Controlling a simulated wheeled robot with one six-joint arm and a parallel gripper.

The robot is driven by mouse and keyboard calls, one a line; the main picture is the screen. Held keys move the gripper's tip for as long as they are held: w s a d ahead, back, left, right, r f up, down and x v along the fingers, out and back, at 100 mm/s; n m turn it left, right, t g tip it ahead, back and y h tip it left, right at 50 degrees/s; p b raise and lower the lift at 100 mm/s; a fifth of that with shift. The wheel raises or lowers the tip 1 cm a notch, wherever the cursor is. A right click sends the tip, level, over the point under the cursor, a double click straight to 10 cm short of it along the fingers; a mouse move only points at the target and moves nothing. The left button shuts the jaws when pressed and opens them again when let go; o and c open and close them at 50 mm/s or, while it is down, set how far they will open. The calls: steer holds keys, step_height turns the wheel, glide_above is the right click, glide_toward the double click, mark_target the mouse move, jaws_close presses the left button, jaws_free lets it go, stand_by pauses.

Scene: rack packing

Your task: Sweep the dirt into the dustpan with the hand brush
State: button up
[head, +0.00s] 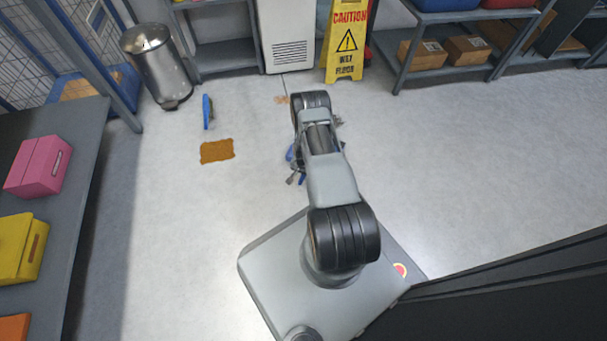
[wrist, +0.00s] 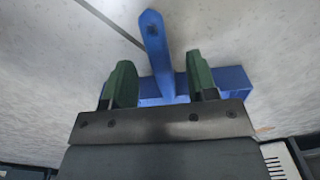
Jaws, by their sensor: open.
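A brown patch of dirt (head: 217,151) lies on the grey floor left of my arm in the head view. A narrow blue thing, seemingly the hand brush (head: 208,111), lies just beyond it. My gripper (head: 297,178) is low over the floor, mostly hidden by my arm. In the wrist view my gripper (wrist: 160,62) is open, with two green fingers. A blue T-shaped thing, seemingly the dustpan (wrist: 232,80), lies below; its handle shows between and beyond the fingers. A bit of its blue shows beside my arm in the head view (head: 290,153). I cannot tell whether the fingers touch it.
A steel bin (head: 156,65), a yellow wet-floor sign (head: 345,45) and shelves with boxes (head: 423,55) stand at the back. A small tan patch (head: 281,99) lies near my arm. A table (head: 85,170) with colored boxes is at left. The floor at right is clear.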

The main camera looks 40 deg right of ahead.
steer(key=w+a+r+n+t+p, duration=0.15)
steer(key=r+p, duration=0.55)
steer(key=r, duration=1.2)
steer(key=w+a+r+n+p, duration=0.2)
steer(key=r+p, duration=0.5)
steer(key=r, duration=1.1)
steer(key=w+a+r+n+p, duration=0.1)
steer(key=a+r+p, duration=0.45)
steer(key=r, duration=1.35)
steer(key=s+a+r+n+p, duration=0.2)
steer(key=s+r+p, duration=0.4)
steer(key=r, duration=0.6)
steer(key=s+a+r+n+t+p, duration=0.1)
steer(key=s+a+r+p, duration=0.3)
steer(key=r, duration=0.9)
steer(key=s+a+r+n+t+p, duration=0.1)
steer(key=s+a+r+n+p, duration=0.2)
steer(key=s+r+p, duration=0.5)
step_height(320, 180, up, 6)
steer(key=n+p, duration=0.1)
steer(key=p, duration=0.2)
steer(key=shift+s+a+f, duration=0.25)
steer(key=shift+s, duration=0.15)
steer(key=shift+c, duration=0.5)
